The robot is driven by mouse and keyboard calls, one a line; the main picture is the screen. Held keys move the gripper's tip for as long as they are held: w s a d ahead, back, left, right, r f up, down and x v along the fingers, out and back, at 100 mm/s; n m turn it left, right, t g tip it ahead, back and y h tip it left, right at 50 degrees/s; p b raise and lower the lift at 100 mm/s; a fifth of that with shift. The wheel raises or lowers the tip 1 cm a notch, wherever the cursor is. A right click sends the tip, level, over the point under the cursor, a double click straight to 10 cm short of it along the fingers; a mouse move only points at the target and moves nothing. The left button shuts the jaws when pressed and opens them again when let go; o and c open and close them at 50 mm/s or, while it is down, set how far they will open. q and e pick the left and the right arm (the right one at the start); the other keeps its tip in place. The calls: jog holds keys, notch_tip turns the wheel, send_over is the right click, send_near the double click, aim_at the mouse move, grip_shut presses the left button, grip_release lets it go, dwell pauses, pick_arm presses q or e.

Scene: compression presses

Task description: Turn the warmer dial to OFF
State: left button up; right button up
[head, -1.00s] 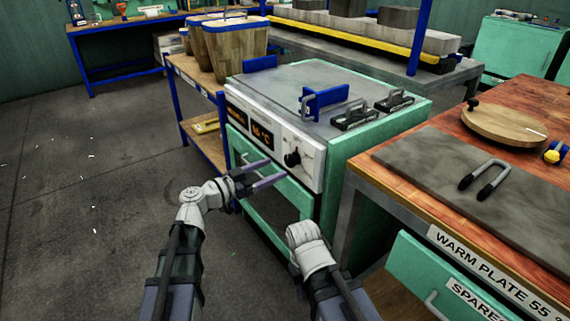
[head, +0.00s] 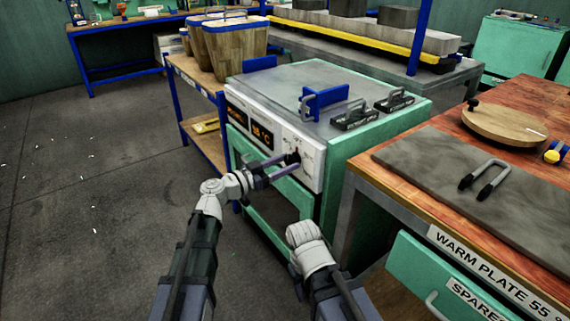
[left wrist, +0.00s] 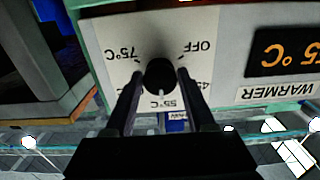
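The warmer dial (head: 293,156) is a black knob on the white front panel of the green warmer. In the left wrist view the dial (left wrist: 160,77) appears upside down, with its white pointer mark at 55°C. The OFF mark (left wrist: 194,47) is on the far side, to the right of 75°C. My left gripper (head: 287,162) is at the panel. In the left wrist view its two fingers (left wrist: 160,80) stand open on either side of the dial, with a narrow gap at each side. My right arm is low in front of the warmer; its fingers do not show.
The warmer's display (head: 262,134) reads 55 °C, left of the dial. A wooden bench with a grey plate (head: 440,170) stands close at the right.

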pick_arm(q)
grip_shut()
